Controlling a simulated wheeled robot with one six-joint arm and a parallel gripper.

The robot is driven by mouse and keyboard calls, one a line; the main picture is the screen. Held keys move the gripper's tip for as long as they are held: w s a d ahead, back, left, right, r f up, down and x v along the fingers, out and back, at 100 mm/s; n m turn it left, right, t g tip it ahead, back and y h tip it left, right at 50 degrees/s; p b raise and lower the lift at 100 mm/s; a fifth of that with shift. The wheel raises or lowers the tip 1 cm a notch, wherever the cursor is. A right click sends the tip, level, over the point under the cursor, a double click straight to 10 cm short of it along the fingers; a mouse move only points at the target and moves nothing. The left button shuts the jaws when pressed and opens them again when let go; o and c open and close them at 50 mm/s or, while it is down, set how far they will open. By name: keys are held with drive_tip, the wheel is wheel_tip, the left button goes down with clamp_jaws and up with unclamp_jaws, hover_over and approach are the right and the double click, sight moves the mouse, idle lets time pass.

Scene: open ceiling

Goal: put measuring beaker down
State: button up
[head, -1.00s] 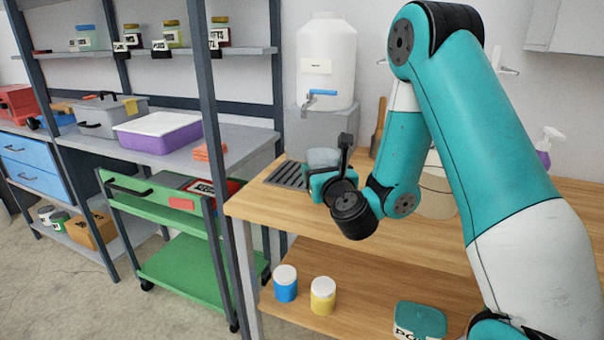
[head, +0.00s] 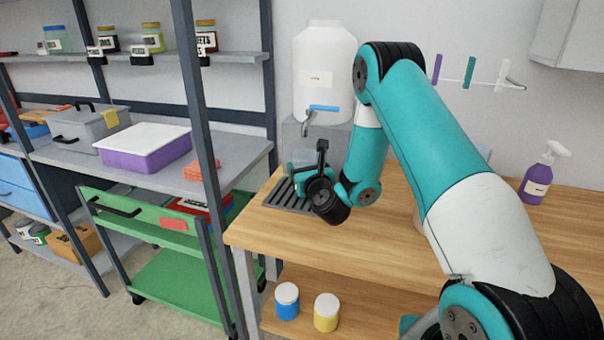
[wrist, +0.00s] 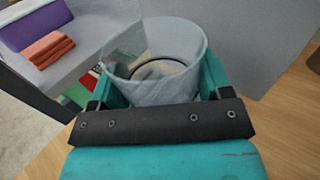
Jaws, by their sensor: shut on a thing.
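The measuring beaker (wrist: 155,60) is a clear, greyish, open-topped vessel, seen from above in the wrist view. My gripper (wrist: 155,85) is shut on it, with a teal finger on each side of its wall. In the head view my gripper (head: 305,178) is over the wooden bench's left end, below the tap of the white water tank (head: 325,75). A dark slatted drain grate (head: 284,199) lies on the bench under and beside my gripper. I cannot tell whether the beaker touches the grate.
The wooden bench (head: 390,243) is clear in front of my gripper. A purple spray bottle (head: 538,178) stands at its right back. A blue jar (head: 287,303) and a yellow jar (head: 326,314) stand on the lower shelf. A green cart (head: 175,285) and a grey shelf post (head: 203,150) are at left.

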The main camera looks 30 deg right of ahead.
drive_tip(key=shift+f+b, duration=0.4)
drive_tip(key=shift+f, duration=0.7)
drive_tip(key=o, duration=1)
drive_tip(key=shift+r, duration=0.1)
drive_tip(key=shift+c, duration=0.2)
drive_tip(key=shift+r, duration=0.1)
